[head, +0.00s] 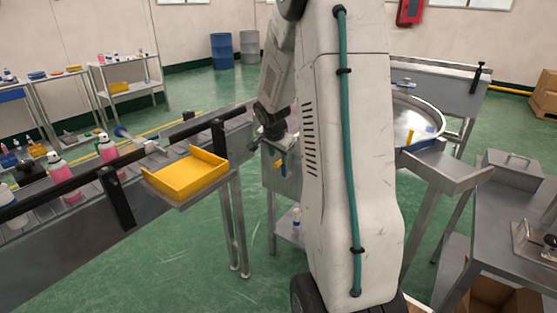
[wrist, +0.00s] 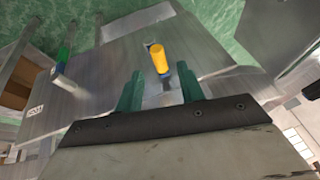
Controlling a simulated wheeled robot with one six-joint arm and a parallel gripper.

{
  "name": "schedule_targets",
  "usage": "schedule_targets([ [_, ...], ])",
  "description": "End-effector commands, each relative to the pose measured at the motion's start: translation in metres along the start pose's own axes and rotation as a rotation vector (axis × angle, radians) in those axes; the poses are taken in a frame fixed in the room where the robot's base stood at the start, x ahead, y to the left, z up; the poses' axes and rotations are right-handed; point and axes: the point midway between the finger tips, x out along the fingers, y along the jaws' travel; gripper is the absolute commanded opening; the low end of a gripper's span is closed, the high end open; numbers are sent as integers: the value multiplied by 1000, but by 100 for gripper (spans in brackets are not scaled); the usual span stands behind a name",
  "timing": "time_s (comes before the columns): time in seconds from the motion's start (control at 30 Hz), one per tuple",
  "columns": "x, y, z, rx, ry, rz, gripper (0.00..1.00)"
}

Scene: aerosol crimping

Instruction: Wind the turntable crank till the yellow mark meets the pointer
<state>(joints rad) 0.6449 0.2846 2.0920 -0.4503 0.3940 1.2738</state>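The crank's yellow grip (wrist: 159,58) shows in the wrist view on a grey metal face, just ahead of and between the two green fingertips. My gripper (wrist: 159,86) is open, its fingers apart and apparently not touching the grip. In the head view, the yellow grip (head: 279,163) shows just below my gripper (head: 268,143), beside my arm's column. The round metal turntable (head: 424,112) is at the right, partly hidden by my column. A small blue piece shows at its near rim.
A conveyor with pink and white cans (head: 107,148) runs along the left, with a yellow tray (head: 187,176) at its end. A grey bench (head: 520,205) stands at the right.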

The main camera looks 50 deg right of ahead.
Motion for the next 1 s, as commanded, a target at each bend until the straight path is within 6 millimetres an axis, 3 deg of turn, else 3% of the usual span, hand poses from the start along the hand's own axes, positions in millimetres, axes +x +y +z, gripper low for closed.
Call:
schedule_targets([
  [0.2, 27, 0, 0, -1, -1, 2, 38],
  [0.57, 32, 0, 0, -1, 0, 0, 38],
  [0.7, 32, 0, 0, -1, 0, 0, 0],
  [1.0, 34, 3, -5, 2, 1, 19, 0],
])
